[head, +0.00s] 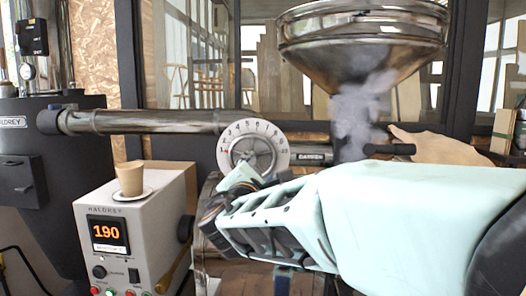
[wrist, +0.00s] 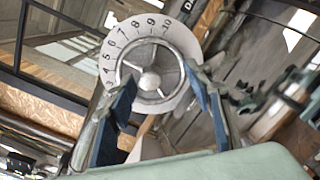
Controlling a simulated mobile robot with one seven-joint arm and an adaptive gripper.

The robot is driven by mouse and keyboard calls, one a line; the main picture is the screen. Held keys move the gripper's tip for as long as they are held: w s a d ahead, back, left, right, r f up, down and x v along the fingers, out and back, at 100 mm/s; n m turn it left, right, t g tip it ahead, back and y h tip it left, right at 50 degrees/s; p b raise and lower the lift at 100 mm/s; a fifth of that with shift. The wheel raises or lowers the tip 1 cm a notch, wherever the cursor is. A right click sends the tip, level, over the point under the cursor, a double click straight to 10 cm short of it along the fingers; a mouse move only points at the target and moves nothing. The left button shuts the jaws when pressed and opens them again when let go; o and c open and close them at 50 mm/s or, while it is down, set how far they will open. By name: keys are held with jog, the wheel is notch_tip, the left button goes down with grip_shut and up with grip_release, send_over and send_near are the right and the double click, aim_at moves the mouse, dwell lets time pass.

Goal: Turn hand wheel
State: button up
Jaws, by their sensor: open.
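The hand wheel (head: 252,157) is a small metal wheel with spokes and a hub, set on a round white dial plate (head: 227,148) with printed numbers. It also shows in the wrist view (wrist: 150,82), where dial numbers around 4 to 10 are readable. My gripper (head: 236,183) is in front of the wheel's lower left in the head view and hides part of the dial. In the wrist view my gripper (wrist: 160,76) is open, with one blue-padded finger on each side of the wheel. I cannot tell whether either finger touches the rim.
A steel pipe (head: 150,122) runs left of the dial. A steaming metal hopper (head: 362,35) stands at the upper right. A grey control box (head: 130,235) reading 190 carries a paper cup (head: 130,178) on a saucer, left of my gripper. A black-handled bar (head: 390,149) is right of the dial.

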jog(key=shift+n+y, duration=0.5)
jog(key=shift+y, duration=0.1)
jog(key=w+a+p, duration=0.1)
jog(key=w, duration=0.2)
jog(key=w+p, duration=0.1)
jog(key=w, duration=0.3)
jog(key=w+a+p, duration=0.1)
jog(key=w, duration=0.2)
jog(key=shift+w+a, duration=0.15)
jog(key=shift+a, duration=0.15)
jog(key=shift+c, duration=0.2)
grip_shut()
